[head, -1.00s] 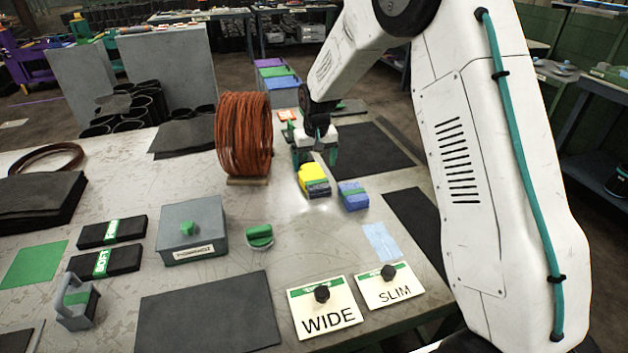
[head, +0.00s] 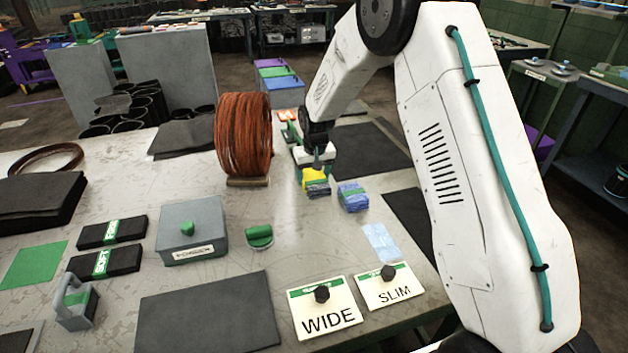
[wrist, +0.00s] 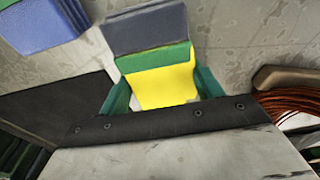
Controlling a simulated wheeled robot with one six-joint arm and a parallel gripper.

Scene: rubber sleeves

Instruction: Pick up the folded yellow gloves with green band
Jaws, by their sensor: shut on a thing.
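The folded yellow gloves (head: 315,174) lie on the table right of the copper wire coil, with a green band and a dark blue-grey end. In the wrist view the gloves (wrist: 163,86) sit between the two green fingers of my gripper (wrist: 162,98), the grey end pointing away. My gripper (head: 314,169) is over the gloves from above and shut on them. In the head view the gripper hides part of the yellow. I cannot tell any gap between gloves and table.
Blue folded gloves (head: 353,196) lie close by on the right. The copper wire coil (head: 243,138) stands on the left. A grey lidded box (head: 191,230), a green-topped knob (head: 259,237) and WIDE (head: 324,308) and SLIM (head: 388,287) plates are nearer. The table between is clear.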

